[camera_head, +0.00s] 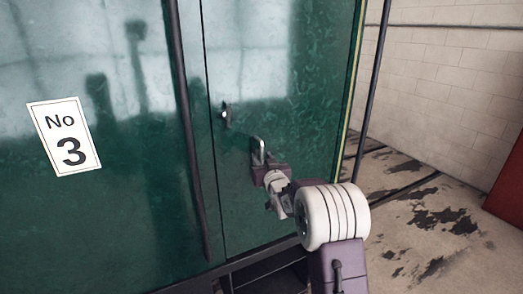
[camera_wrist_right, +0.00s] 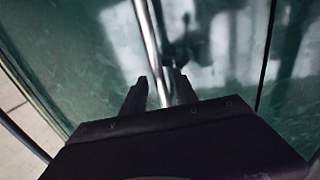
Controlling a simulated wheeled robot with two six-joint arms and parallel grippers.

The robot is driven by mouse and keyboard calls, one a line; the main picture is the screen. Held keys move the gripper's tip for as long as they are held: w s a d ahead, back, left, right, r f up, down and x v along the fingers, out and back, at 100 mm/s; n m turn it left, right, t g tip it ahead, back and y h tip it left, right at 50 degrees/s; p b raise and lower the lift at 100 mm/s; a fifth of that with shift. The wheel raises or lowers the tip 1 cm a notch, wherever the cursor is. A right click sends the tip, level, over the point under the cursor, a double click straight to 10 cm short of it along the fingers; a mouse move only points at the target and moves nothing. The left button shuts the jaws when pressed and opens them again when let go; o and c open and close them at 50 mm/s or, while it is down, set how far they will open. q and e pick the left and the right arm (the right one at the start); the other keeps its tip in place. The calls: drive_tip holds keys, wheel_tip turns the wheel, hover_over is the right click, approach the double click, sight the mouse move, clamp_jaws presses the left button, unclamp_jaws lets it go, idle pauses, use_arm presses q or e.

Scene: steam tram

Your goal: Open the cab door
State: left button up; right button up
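The green cab door (camera_head: 285,75) is flat in line with the green side panel, with a thin seam on its left; it looks shut. A metal handle (camera_head: 258,150) stands on the door's lower part and shows as a shiny bar in the right wrist view (camera_wrist_right: 149,40). My right gripper (camera_head: 263,168) is at the handle. In the wrist view its dark fingers (camera_wrist_right: 160,90) stand on either side of the bar with gaps visible, so it looks open around it. The gripper partly hides the handle's lower end. My left gripper is not in view.
A small metal latch or knob (camera_head: 226,115) sits near the seam above the handle. A dark vertical rail (camera_head: 188,130) runs left of the seam, and a "No 3" plate (camera_head: 64,136) is further left. A thin pole (camera_head: 371,90) stands at the right edge. Stained floor (camera_head: 430,225) lies open to the right.

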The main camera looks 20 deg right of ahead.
drive_tip(key=shift+w+d, duration=0.15)
drive_tip(key=shift+w, duration=0.35)
drive_tip(key=shift+s, duration=0.1)
clamp_jaws()
idle(1.0)
